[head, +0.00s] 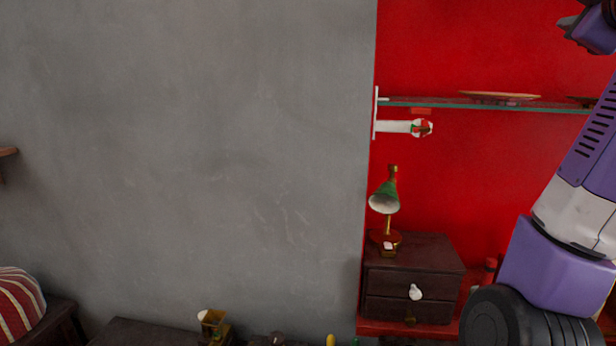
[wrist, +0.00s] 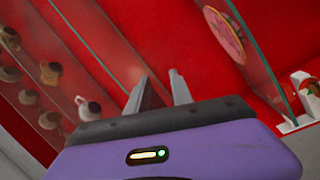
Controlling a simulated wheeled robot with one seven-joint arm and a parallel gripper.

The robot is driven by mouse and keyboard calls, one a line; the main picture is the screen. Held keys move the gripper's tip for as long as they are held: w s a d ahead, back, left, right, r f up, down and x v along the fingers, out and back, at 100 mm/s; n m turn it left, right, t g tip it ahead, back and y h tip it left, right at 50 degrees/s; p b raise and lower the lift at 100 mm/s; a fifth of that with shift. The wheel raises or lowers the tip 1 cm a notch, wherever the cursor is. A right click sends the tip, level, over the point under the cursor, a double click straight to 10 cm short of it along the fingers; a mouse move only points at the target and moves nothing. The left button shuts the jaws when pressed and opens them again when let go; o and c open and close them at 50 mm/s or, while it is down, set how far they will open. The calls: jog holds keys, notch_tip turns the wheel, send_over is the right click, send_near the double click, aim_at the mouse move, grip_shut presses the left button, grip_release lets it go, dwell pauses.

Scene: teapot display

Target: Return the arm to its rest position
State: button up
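My purple and grey arm (head: 583,190) rises along the right edge of the head view, in front of the red wall. Part of its upper end shows at the top right corner, cut off by the frame. In the wrist view my gripper (wrist: 160,80) points toward the red wall. Its two grey fingers stand apart with nothing between them. No object is held or touched by the fingers.
A glass shelf (head: 480,104) with a plate (head: 500,96) juts from the red wall near my arm. A green lamp (head: 385,197) stands on a dark drawer chest (head: 412,278). Several small pots line shelves at left in the wrist view, including a white one (wrist: 88,108).

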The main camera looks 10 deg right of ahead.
jog(key=s+a+f+m+t+y, duration=0.15)
jog(key=a+f, duration=0.35)
jog(key=f, duration=0.7)
jog(key=s+a+f+m+t+y, duration=0.15)
jog(key=a+f, duration=0.35)
jog(key=f, duration=0.6)
jog(key=s+a+f+m+t+y, duration=0.15)
jog(key=a+f, duration=0.35)
jog(key=f, duration=0.7)
jog(key=s+a+f+g+y, duration=0.1)
jog(key=s+a+f+g, duration=0.1)
jog(key=s+f, duration=0.7)
jog(key=s+a+f+m+g+y, duration=0.1)
jog(key=s+a+f, duration=0.4)
jog(key=s, duration=1)
jog(key=s+a+f+m+g+y, duration=0.1)
jog(key=s+a+f+g+y, duration=0.2)
jog(key=s+f, duration=0.9)
jog(key=shift+s+a+f, duration=0.35)
jog(key=shift+s+a, duration=0.1)
jog(key=shift+a, duration=0.15)
jog(key=shift+g, duration=0.25)
